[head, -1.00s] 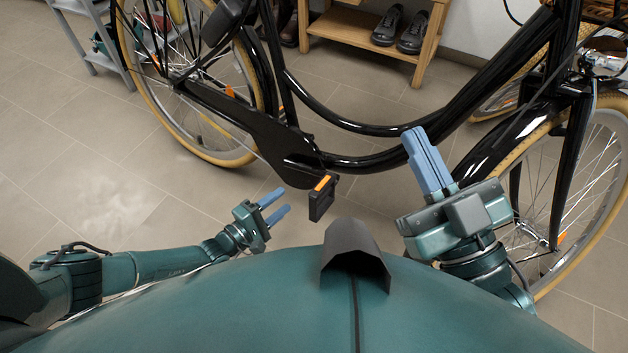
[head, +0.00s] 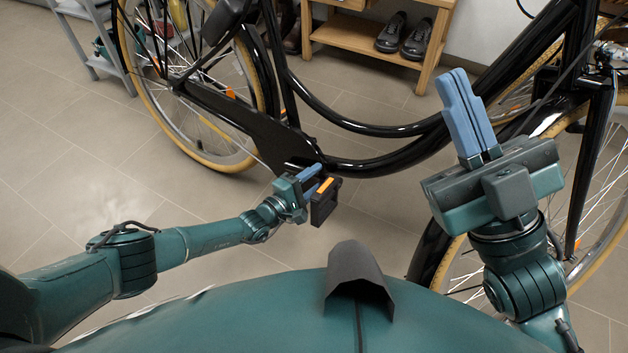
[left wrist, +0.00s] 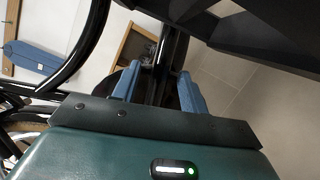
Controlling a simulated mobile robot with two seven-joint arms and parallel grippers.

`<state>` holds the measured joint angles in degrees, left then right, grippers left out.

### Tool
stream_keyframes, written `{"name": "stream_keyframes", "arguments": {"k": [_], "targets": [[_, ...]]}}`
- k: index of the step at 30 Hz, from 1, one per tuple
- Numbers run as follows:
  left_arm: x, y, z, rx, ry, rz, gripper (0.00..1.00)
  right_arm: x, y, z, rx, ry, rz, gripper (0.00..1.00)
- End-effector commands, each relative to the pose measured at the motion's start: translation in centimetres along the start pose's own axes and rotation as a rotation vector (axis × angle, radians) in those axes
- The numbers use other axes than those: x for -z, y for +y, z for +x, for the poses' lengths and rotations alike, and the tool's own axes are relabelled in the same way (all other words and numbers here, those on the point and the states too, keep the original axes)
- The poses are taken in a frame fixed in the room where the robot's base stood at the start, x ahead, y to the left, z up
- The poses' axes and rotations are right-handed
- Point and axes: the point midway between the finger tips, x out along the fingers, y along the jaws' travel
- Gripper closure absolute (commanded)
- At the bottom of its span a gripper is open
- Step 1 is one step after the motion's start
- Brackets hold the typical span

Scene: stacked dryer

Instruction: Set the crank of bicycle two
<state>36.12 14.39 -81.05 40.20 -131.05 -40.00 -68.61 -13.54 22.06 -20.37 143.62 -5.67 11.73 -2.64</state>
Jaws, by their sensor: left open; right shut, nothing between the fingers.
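The black bicycle (head: 385,131) stands across the head view, with its black chain case (head: 240,122) running down to the crank area. A black pedal with an orange reflector (head: 323,205) hangs at the near side of the crank. My left gripper (head: 318,186) is open, with its blue fingers right at the pedal; I cannot tell whether they touch it. In the left wrist view the open blue fingers (left wrist: 160,90) have dark bicycle parts between and beyond them. The crank arm is largely hidden. My right gripper (head: 468,110) is shut and empty, raised in front of the frame's right part.
A wooden shelf (head: 385,42) with dark shoes (head: 402,36) stands behind the bicycle. A grey rack (head: 95,45) is at the back left. The front wheel (head: 590,190) is close behind my right arm. The tiled floor at left is clear.

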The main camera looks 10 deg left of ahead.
Motion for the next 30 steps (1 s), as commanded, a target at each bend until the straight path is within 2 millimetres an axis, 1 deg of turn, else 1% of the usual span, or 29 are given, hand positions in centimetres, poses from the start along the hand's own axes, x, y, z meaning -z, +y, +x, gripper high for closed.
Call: {"name": "stream_keyframes", "arguments": {"k": [1, 2, 16, 30], "targets": [[-0.01, 0.00, -0.01, 0.000, 0.000, 0.000, 0.58, 0.01, 0.00, 0.00, 0.000, 0.000, 0.000, 1.00], [-0.01, -0.01, -0.02, 0.000, 0.000, 0.000, 0.61, 0.01, 0.00, 0.00, 0.000, 0.000, 0.000, 1.00], [-0.01, -0.03, -0.05, 0.000, 0.000, -0.001, 0.99, 0.00, 0.01, 0.00, 0.000, -0.001, 0.001, 1.00], [-0.01, 0.22, -0.05, -0.006, 0.001, -0.022, 1.00, -0.02, -0.01, -0.01, 0.000, -0.002, 0.001, 1.00]]}}
